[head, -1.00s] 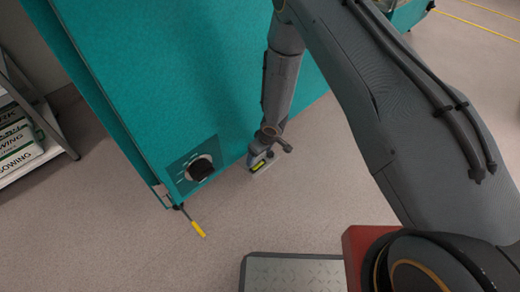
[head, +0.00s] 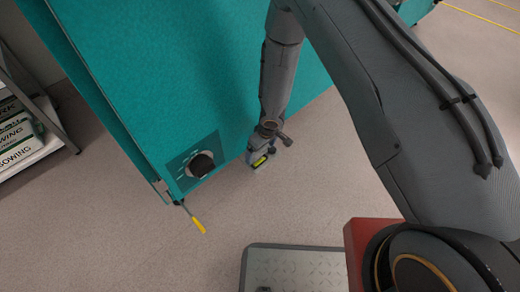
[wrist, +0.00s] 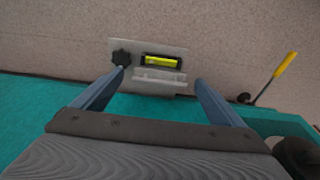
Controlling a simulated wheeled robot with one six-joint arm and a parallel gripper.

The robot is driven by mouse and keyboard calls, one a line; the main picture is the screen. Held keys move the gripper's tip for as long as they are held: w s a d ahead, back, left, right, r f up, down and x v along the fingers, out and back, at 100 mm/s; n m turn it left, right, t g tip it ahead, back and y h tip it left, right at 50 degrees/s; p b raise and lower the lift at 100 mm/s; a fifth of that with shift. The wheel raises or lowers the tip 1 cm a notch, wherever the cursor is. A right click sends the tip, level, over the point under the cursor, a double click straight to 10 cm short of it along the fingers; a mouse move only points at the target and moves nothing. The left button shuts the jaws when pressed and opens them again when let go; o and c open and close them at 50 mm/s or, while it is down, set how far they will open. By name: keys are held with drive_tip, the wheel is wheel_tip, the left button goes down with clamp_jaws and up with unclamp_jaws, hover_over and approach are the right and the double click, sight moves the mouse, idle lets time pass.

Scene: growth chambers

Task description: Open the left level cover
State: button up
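The level (wrist: 162,61) shows in the wrist view as a yellow-green vial in a dark frame on a grey plate (wrist: 176,48). A pale grey flap-like piece (wrist: 158,76), perhaps the level cover, lies just below the vial in the picture; I cannot tell how far it is turned. My gripper (wrist: 159,78) is open, with one blue finger on each side of this piece and visible gaps to both. In the head view my gripper (head: 262,154) is low at the bottom edge of the teal chamber (head: 150,75), and largely hides the plate.
A black dial (head: 202,165) is on the chamber front, with a yellow-handled lever (head: 197,224) below its corner. A black knob (wrist: 122,58) is beside the vial. A shelf (head: 40,150) with labelled bags stands at the left.

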drive_tip(key=shift+a+r, duration=0.1)
drive_tip(key=p+v, duration=0.3)
drive_tip(key=v, duration=0.4)
drive_tip(key=shift+r, duration=0.4)
